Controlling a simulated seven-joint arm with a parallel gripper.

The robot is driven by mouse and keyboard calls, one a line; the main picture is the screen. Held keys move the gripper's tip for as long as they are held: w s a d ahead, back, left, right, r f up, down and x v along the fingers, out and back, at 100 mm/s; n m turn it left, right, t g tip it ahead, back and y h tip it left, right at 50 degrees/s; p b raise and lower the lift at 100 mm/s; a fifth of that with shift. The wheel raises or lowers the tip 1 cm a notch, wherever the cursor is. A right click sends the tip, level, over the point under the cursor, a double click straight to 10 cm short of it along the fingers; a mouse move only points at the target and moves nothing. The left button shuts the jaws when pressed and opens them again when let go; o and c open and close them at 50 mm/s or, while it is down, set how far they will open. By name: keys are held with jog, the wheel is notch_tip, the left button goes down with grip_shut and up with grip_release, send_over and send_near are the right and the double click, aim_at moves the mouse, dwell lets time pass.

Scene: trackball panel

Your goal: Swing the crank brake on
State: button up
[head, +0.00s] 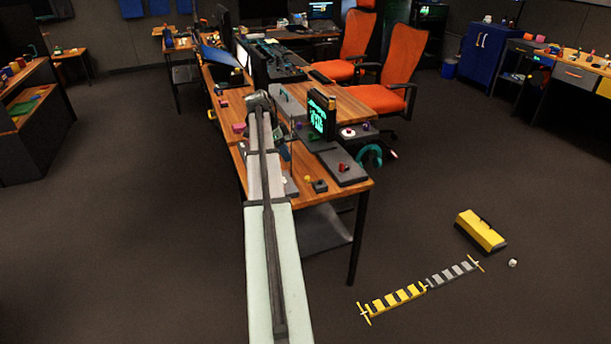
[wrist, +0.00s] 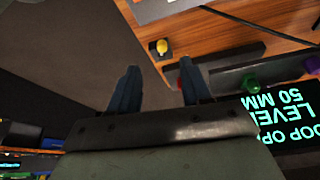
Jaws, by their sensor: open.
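My gripper (wrist: 158,85) is open in the wrist view, its two dark blue fingers apart with nothing between the tips. In the head view it is largely hidden by my arm, over the near wooden desk. I cannot pick out the crank brake with certainty. A yellow knob on a small dark block (wrist: 160,48) lies just beyond the fingertips in the wrist view, apart from them. A green knob (wrist: 250,83) stands to the right of the fingers, beside a dark panel.
A black display with green text (head: 318,116) stands on the desk; it also shows in the wrist view (wrist: 290,120). A grey panel (head: 345,178) carries a red knob (head: 344,167). Orange chairs (head: 393,80) stand behind. Open floor lies left of the desk.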

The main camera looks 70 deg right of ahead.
aim_at(307, 176)
jog(key=shift+m, duration=0.4)
jog(key=x, duration=0.4)
jog(key=s+d+x, duration=0.1)
jog(key=x, duration=0.4)
jog(key=s+r+x, duration=0.1)
jog(key=x, duration=0.3)
jog(key=shift+s+d+f, duration=0.15)
jog(key=shift+d+f, duration=0.1)
jog(key=shift+d, duration=0.05)
grip_shut()
